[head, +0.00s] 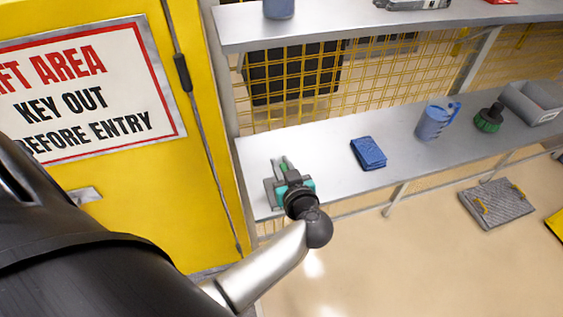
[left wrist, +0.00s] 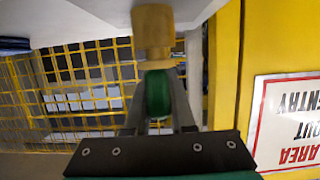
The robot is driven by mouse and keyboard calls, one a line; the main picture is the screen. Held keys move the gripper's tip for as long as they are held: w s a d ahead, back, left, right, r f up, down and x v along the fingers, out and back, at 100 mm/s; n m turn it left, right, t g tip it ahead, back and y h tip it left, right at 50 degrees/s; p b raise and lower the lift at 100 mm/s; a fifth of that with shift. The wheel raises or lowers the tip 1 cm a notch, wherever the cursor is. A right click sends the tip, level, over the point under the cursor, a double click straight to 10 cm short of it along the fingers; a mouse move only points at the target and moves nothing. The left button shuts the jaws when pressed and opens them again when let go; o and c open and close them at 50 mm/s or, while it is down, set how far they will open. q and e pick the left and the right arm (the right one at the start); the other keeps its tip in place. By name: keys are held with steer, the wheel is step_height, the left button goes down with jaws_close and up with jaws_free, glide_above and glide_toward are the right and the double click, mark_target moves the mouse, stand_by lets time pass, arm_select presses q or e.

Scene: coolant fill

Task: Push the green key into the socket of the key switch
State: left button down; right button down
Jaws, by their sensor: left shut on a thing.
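My left gripper (head: 283,160) reaches out over the lower shelf in the head view, its fingers pointing away from me. It is shut on the green key (head: 284,168), which shows as a small green patch between the fingers. In the left wrist view the two fingers of my left gripper (left wrist: 158,125) hold the green key (left wrist: 157,93) from both sides. A brass-coloured cylindrical part stands just beyond the green part, in line with it. I cannot make out the key switch or its socket in either view. My right gripper is not in view.
A yellow panel with a warning sign (head: 85,90) stands at left. The lower shelf (head: 330,185) holds a blue cloth (head: 368,153), a blue jug (head: 433,122), a green-and-black item (head: 489,119) and a grey bin (head: 535,101). Yellow mesh (head: 345,75) is behind.

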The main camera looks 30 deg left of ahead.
arm_select(q)
steer(key=shift+f, duration=0.4)
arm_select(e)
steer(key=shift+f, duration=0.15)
arm_select(q)
steer(key=c, duration=0.7)
jaws_free()
